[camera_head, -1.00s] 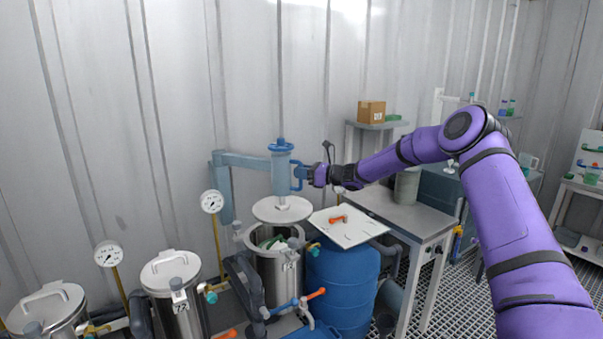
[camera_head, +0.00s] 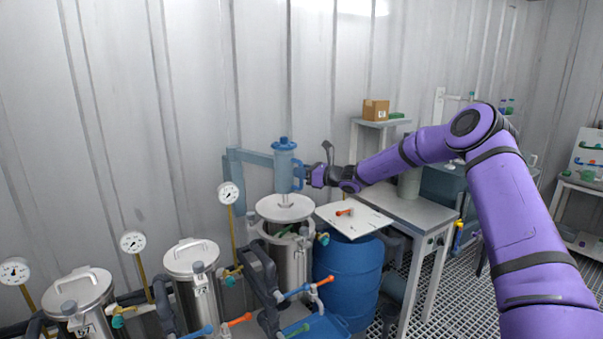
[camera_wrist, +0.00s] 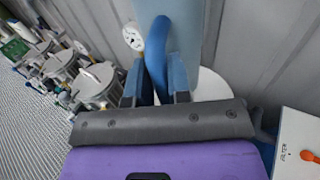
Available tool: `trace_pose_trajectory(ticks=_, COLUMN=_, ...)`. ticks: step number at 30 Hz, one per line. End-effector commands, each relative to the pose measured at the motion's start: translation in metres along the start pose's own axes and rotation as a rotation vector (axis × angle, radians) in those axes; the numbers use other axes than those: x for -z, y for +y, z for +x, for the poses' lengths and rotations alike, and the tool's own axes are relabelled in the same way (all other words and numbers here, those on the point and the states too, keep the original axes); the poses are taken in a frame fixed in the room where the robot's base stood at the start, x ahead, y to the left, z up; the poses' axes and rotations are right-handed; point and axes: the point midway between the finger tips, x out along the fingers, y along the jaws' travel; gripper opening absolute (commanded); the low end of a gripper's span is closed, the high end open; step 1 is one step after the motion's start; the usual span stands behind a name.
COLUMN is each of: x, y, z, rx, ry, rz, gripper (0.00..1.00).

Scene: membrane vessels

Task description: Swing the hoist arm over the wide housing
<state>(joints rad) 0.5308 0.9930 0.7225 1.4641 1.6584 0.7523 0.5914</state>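The blue hoist arm (camera_head: 250,157) reaches from its wall-side post to a blue cylinder (camera_head: 284,166) with a round white lid (camera_head: 285,208) hanging below. The lid is over the steel wide housing (camera_head: 290,260), covering much of its mouth, with a small gap between them; whether it is centred is hard to tell. My gripper (camera_head: 304,177) is at the cylinder's right side. In the wrist view its fingers (camera_wrist: 156,92) close on both sides of the curved blue handle (camera_wrist: 156,50).
Two lidded steel vessels (camera_head: 193,262) with gauges (camera_head: 228,193) stand to the left. A blue drum (camera_head: 348,275) carries a white board (camera_head: 353,218) with an orange-handled part (camera_head: 344,212). A grey table (camera_head: 415,212) is to the right. Pipes and orange-handled valves (camera_head: 324,281) are in front.

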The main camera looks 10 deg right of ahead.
Motion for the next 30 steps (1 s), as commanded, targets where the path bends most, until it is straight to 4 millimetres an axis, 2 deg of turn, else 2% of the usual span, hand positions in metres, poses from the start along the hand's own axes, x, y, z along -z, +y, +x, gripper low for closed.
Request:
trace_pose_trajectory(ticks=1, x=0.001, y=0.007, z=0.004, rx=-0.014, ry=-0.001, rz=0.003, gripper=0.28)
trace_pose_trajectory(ticks=3, x=0.001, y=0.007, z=0.004, rx=-0.013, ry=-0.001, rz=0.003, gripper=0.41)
trace_pose_trajectory(ticks=14, x=0.001, y=0.003, z=-0.003, rx=-0.006, ry=0.0, rz=0.002, gripper=0.41)
trace_pose_trajectory(ticks=17, x=0.001, y=0.003, z=-0.015, rx=-0.006, ry=0.0, rz=0.002, gripper=0.41)
trace_pose_trajectory(ticks=24, x=0.001, y=0.003, z=-0.06, rx=-0.006, ry=0.001, rz=0.003, gripper=0.41)
trace_pose_trajectory(ticks=30, x=0.001, y=0.004, z=-0.09, rx=-0.009, ry=0.0, rz=0.002, gripper=0.41)
